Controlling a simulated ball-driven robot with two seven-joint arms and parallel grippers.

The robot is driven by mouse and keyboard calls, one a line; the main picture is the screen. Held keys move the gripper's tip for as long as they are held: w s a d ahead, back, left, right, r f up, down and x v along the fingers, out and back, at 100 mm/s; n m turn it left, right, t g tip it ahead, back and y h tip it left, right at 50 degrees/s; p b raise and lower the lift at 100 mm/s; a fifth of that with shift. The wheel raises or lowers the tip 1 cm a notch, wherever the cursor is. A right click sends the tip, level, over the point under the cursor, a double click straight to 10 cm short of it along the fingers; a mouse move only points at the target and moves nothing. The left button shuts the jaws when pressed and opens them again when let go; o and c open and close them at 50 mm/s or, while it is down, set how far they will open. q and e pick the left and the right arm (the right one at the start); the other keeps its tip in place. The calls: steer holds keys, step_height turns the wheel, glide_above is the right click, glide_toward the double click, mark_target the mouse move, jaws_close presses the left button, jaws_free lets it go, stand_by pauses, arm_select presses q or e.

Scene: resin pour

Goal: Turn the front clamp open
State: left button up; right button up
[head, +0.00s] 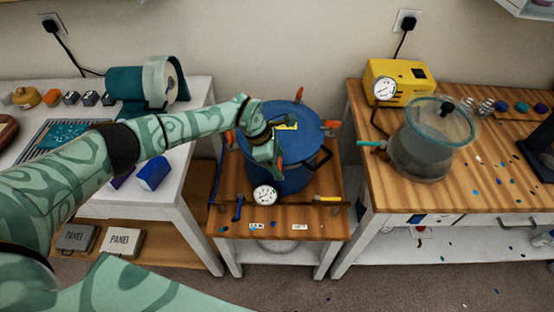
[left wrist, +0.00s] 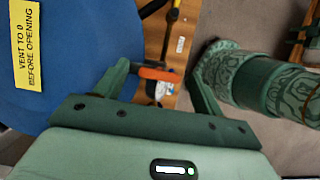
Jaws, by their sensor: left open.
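A blue pressure pot (head: 285,180) with a blue lid (head: 290,115) stands on the small middle wooden cart. The front clamp's orange handle (head: 281,162) is at the near side of the lid, partly hidden by my gripper. My left gripper (head: 268,158) reaches over the lid from the left. In the left wrist view my gripper (left wrist: 160,82) is open, with the orange clamp handle (left wrist: 157,74) between its fingers, nearer the left finger. I cannot tell whether a finger touches it. A yellow label (left wrist: 30,45) on the lid reads "VENT TO 0 BEFORE OPENING". My right gripper is not in view.
Other orange clamps stand around the lid, at the back (head: 299,94) and right (head: 331,124). A round gauge (head: 264,195) is at the pot's front. A yellow pump (head: 398,82) and a clear chamber (head: 432,140) stand on the right bench. A white bench (head: 197,130) is at left.

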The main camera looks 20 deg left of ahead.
arm_select(q)
steer(key=c, duration=1)
steer(key=shift+r, duration=0.1)
